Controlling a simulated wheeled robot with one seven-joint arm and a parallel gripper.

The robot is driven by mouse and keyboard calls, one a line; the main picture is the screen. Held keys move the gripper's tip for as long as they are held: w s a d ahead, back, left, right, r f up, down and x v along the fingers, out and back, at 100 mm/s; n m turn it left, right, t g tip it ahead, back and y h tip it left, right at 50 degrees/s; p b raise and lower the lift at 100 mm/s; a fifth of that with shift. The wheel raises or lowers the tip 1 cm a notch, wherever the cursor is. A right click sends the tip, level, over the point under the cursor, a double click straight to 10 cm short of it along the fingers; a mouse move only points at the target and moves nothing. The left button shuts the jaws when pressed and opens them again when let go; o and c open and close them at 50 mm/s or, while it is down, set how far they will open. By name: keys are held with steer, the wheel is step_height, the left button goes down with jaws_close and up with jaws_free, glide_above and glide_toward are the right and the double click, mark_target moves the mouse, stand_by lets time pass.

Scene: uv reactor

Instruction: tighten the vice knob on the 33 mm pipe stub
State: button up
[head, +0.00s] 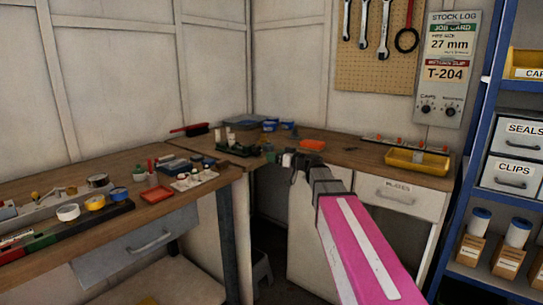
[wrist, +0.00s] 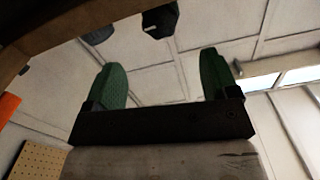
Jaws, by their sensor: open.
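My gripper (head: 281,158) is at the back corner of the benches in the head view, at the end of my pink arm. In the wrist view its two green fingers (wrist: 162,78) are apart with nothing between them. A dark faceted, knob-like piece (wrist: 160,20) shows beyond the fingertips at the top of the wrist view, apart from them. I cannot tell for sure that it is the vice knob. A dark fixture (head: 238,149) with pale upright pieces stands left of my gripper in the head view. It is too small to make out a vice or the 33 mm pipe stub.
A yellow tray (head: 418,162) and an orange tray (head: 312,145) are on the right bench. Caps, rolls and a small red tray (head: 157,194) crowd the left bench. A job card (head: 450,41) reads 27 mm. A blue shelf rack (head: 476,130) stands at right.

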mark_target(259, 151)
stand_by(0.3)
steer(key=w+a+n, duration=0.1)
steer(key=w+a, duration=0.1)
steer(key=w+a+n, duration=0.1)
steer(key=w+a, duration=0.1)
steer(key=a, duration=0.1)
steer(key=w+a+n, duration=0.1)
steer(key=w+a, duration=0.1)
steer(key=a, duration=0.1)
steer(key=shift+n, duration=0.3)
stand_by(0.4)
steer(key=c, duration=0.9)
